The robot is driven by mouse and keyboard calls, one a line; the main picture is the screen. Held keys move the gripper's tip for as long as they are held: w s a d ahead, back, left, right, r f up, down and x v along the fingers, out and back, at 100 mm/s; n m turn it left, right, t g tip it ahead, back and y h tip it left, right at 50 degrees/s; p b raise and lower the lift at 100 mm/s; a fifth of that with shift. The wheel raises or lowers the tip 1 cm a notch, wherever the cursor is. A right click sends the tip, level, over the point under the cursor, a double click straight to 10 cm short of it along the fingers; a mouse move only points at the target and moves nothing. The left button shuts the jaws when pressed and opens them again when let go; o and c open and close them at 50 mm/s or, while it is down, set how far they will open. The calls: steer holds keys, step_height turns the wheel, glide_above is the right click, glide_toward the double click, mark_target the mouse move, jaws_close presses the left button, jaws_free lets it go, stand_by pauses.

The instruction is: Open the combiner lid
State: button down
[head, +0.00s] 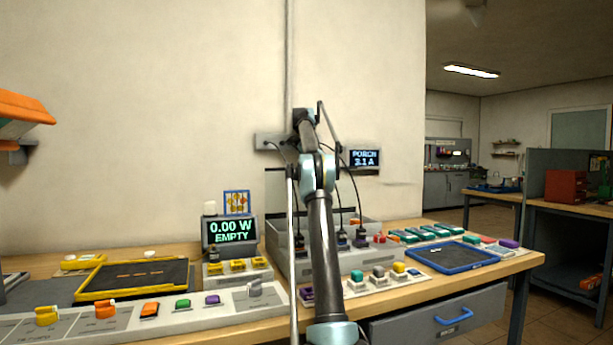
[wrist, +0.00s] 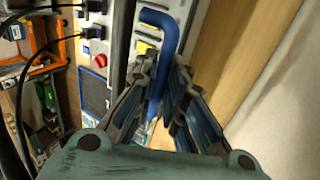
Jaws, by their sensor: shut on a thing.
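The combiner appears to be the grey box (head: 279,252) on the bench in the head view, partly hidden behind my arm. Cables run down into it from the wall. I cannot make out how its lid stands. In the wrist view, a bent blue handle (wrist: 157,98) runs between the fingers of my gripper (wrist: 166,72), beside a pale panel edge. The fingers are shut on the blue handle. In the head view, my arm reaches up over the bench and hides the gripper.
A display reading "0.00 W EMPTY" (head: 231,232) stands left of the box. A black tray with a yellow rim (head: 92,287) lies further left, a blue-rimmed tray (head: 452,268) to the right. Several coloured blocks line the bench front. A drawer (head: 430,322) is below.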

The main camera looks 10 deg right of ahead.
steer(key=shift+d, duration=0.1)
stand_by(0.3)
steer(key=c, duration=1.7)
jaws_free()
steer(key=shift+o, duration=0.2)
steer(key=shift+a, duration=0.2)
